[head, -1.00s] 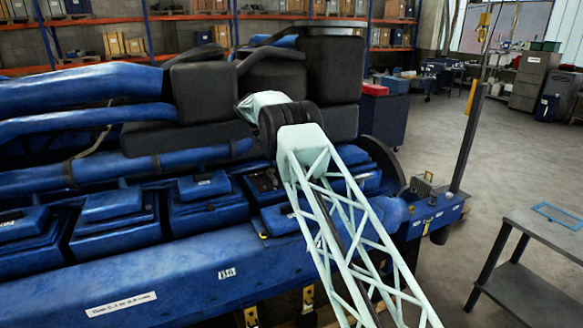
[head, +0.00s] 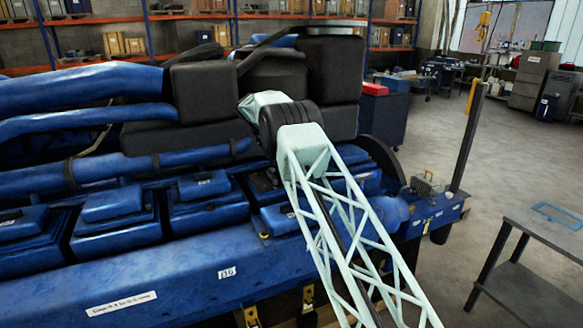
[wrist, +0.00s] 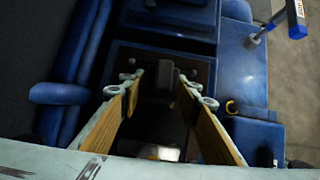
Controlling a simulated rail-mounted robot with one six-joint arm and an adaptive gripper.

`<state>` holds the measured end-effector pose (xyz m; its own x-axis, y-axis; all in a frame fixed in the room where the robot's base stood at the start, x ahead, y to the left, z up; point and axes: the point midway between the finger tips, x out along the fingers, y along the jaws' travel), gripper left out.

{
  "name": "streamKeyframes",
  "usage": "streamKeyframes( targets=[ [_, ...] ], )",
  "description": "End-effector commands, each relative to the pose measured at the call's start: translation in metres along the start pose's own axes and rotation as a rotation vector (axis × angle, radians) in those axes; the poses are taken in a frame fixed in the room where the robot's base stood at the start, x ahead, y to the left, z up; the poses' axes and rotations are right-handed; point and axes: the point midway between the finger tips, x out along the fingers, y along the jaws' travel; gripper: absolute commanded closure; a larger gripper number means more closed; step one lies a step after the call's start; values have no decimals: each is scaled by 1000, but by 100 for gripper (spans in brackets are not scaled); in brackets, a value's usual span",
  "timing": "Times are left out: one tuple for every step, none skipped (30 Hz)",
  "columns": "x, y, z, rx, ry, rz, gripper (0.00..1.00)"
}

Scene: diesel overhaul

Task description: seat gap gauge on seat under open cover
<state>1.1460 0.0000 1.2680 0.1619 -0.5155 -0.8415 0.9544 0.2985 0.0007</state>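My gripper shows in the wrist view (wrist: 168,92) as two fingers with tan inner faces and pale ringed tips, spread apart. They point down into a dark recess in the blue engine (wrist: 118,62). A dark block (wrist: 163,78) shows between the fingertips, with visible space beside it; I cannot tell whether it is the gap gauge or part of the engine. A small bright patch lies low between the fingers, too unclear to name. The seat is not clearly made out. In the head view, a dark opening (head: 264,186) shows in the row of blue covers (head: 205,190), and my arm hides the gripper.
Black boxy housings (head: 202,92) and thick blue pipes (head: 75,85) rise behind the covers. An upright post (head: 468,140) stands at the engine's right end. A grey table (head: 545,240) carries a flat blue frame (head: 557,214). Open floor lies between.

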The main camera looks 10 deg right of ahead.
Motion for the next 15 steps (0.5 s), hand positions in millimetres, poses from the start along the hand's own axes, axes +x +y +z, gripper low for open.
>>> streamKeyframes(
  targets=[
    [0, 0, 0, 0, 0, 0, 65],
    [0, 0, 0, 0, 0, 0, 62],
    [0, 0, 0, 0, 0, 0, 61],
    [0, 0, 0, 0, 0, 0, 61],
    [0, 0, 0, 0, 0, 0, 61],
    [0, 0, 0, 0, 0, 0, 61],
    [0, 0, 0, 0, 0, 0, 61],
    [0, 0, 0, 0, 0, 0, 61],
    [1, 0, -1, -1, 1, -1, 61],
    [1, 0, -1, -1, 1, -1, 61],
    [1, 0, -1, -1, 1, -1, 61],
    [0, 0, -1, -1, 1, -1, 61],
    [0, 0, -1, 0, 1, -1, 61],
    [-1, 0, -1, 0, 1, -1, 61],
    [-2, 0, -1, 0, 1, -1, 61]
  ],
)
